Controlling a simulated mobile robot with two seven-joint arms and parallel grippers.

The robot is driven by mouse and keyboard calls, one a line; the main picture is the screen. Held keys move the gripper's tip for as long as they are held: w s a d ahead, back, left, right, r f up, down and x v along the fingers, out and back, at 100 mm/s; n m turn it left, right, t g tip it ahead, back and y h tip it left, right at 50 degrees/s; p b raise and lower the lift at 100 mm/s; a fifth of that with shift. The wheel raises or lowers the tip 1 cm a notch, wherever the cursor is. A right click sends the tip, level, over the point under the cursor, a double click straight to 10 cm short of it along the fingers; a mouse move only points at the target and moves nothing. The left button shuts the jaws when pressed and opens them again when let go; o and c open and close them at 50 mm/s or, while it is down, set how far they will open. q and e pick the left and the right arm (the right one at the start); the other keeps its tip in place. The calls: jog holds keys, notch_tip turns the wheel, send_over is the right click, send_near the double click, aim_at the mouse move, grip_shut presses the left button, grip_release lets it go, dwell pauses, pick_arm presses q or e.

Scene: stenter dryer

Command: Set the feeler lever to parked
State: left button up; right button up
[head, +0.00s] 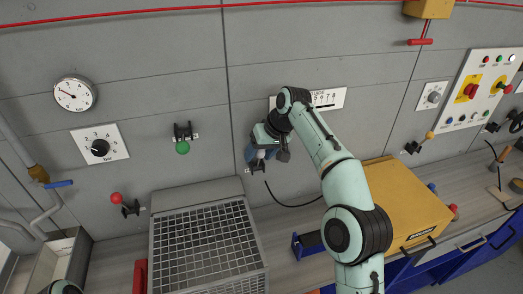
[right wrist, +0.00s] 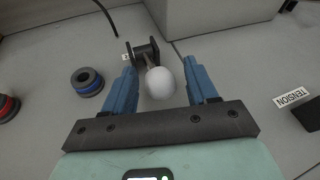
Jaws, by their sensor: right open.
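A lever with a white ball knob (right wrist: 160,82) stands out from a dark bracket (right wrist: 145,52) on the grey wall. The bracket also shows in the head view (head: 257,169), just below my right gripper (head: 260,156). In the right wrist view my right gripper (right wrist: 162,88) is open, with one blue finger on each side of the white knob and visible gaps between. A small label beside the bracket is mostly hidden, so I cannot read the lever's name or positions. My left gripper is out of view.
A green-knobbed lever (head: 182,147) and a red-knobbed lever (head: 117,199) are on the wall to the left. A TENSION label (right wrist: 292,98) shows in the wrist view. A mesh-topped box (head: 205,230) and a yellow case (head: 395,200) stand below.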

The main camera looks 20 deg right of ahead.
jog(key=v, duration=0.7)
jog(key=shift+r, duration=0.15)
jog(key=shift+s, duration=0.1)
dwell(0.3)
